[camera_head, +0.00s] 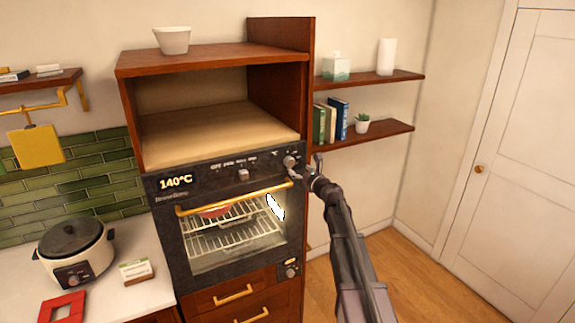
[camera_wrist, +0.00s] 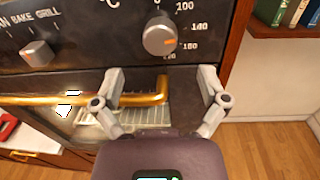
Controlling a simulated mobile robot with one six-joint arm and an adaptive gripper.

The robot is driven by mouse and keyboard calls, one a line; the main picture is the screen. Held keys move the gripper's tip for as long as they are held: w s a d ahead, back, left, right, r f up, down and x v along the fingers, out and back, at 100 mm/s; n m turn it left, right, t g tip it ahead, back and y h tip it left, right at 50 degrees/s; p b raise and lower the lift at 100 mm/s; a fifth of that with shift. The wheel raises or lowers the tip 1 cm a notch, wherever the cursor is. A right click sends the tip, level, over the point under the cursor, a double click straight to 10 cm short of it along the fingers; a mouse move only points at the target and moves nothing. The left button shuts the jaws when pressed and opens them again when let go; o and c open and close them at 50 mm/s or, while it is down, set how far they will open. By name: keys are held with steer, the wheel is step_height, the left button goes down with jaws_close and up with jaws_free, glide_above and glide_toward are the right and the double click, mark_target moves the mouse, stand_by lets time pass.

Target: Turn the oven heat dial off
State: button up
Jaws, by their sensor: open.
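The oven (camera_head: 235,212) shows 140°C on its display (camera_head: 176,182). Its heat dial (camera_head: 290,161) is a round silver knob at the right of the dark control panel. In the wrist view the heat dial (camera_wrist: 159,36) has an orange mark pointing right, towards the temperature numbers. My gripper (camera_head: 308,169) is open and empty in front of the panel's right end. In the wrist view my gripper (camera_wrist: 161,78) has its fingers spread wide, with the dial beyond and above the gap between the tips. No contact with the dial shows.
A mode knob (camera_wrist: 38,52) sits left of the dial. The gold door handle (camera_wrist: 140,97) runs just below, behind the fingers. Another small knob (camera_head: 289,269) is lower right. Shelves (camera_head: 370,133) with books and a plant stand to the right; the floor there is clear.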

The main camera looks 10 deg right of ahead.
mark_target(290, 164)
steer(key=x, duration=0.6)
steer(key=shift+w+a, duration=0.1)
steer(key=shift+w, duration=0.15)
steer(key=c, duration=1.2)
steer(key=shift+o, duration=0.5)
steer(key=shift+a, duration=0.25)
steer(key=shift+d, duration=0.3)
steer(key=shift+c, duration=0.2)
steer(key=shift+a, duration=0.15)
